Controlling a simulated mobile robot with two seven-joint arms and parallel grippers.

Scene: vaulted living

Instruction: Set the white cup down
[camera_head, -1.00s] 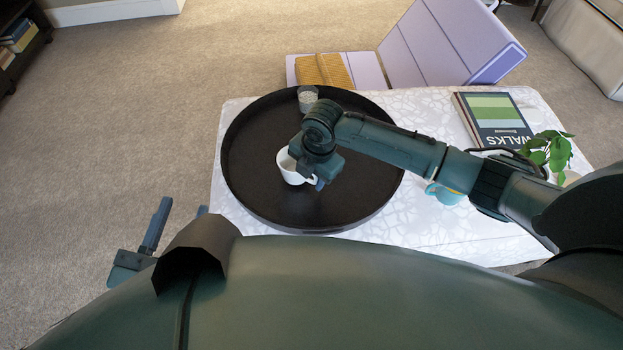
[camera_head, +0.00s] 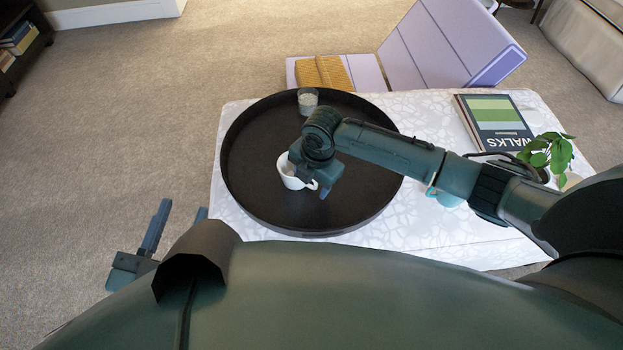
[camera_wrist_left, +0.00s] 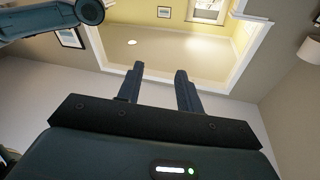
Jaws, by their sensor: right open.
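The white cup (camera_head: 288,174) is upright on the black round tray (camera_head: 250,190), near the tray's middle. My right gripper (camera_head: 318,186) is open right beside the cup, on its handle side, and partly hides the cup. Whether a finger still touches the handle cannot be made out. My left gripper (camera_head: 176,232) is open and empty, away from the table over the carpet. Its two fingers also show apart in the left wrist view (camera_wrist_left: 160,88), pointing up at the ceiling.
A small glass (camera_head: 307,99) stands at the tray's far edge. The white patterned table (camera_head: 420,118) also bears a book (camera_head: 495,120), a potted plant (camera_head: 548,153) and a teal cup (camera_head: 445,197) partly behind my right arm. The tray's left side is clear.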

